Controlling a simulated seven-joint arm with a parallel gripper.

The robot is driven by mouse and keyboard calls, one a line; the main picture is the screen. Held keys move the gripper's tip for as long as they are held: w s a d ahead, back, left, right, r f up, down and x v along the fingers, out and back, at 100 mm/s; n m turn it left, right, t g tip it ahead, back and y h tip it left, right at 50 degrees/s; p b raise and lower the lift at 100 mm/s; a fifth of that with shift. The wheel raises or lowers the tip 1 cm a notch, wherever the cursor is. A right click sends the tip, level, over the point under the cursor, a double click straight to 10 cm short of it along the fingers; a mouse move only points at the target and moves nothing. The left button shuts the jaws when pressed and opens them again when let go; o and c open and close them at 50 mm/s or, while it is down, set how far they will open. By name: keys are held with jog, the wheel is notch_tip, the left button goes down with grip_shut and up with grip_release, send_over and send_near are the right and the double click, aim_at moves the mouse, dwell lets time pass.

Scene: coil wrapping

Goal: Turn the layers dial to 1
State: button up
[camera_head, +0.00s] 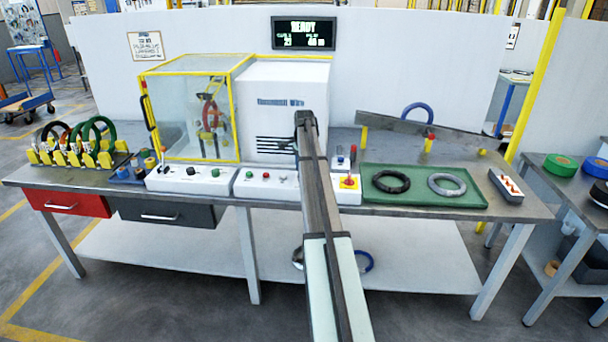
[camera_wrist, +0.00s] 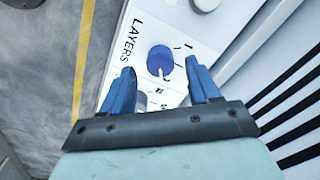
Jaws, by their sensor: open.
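The layers dial (camera_wrist: 160,60) is a round blue knob with a white pointer mark, on a white panel beside the printed word LAYERS (camera_wrist: 129,40). Its mark points toward the bottom of the wrist view, near small digits that are too blurred to read. My gripper (camera_wrist: 161,67) is open, with one blue finger on each side of the dial in the picture. I cannot tell whether the fingers touch it. In the head view my arm covers this part of the panel, and the dial cannot be made out there.
Another knob (camera_wrist: 205,3) sits at the top of the wrist view. A white slatted housing (camera_wrist: 290,90) rises close on the right. In the head view, the white machine (camera_head: 285,90) stands behind the panels, under a READY display (camera_head: 304,33). A green tray (camera_head: 420,200) with two coils lies right.

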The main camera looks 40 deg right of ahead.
jog(key=shift+f, duration=1.2)
jog(key=c, duration=1)
jog(key=shift+c, duration=0.2)
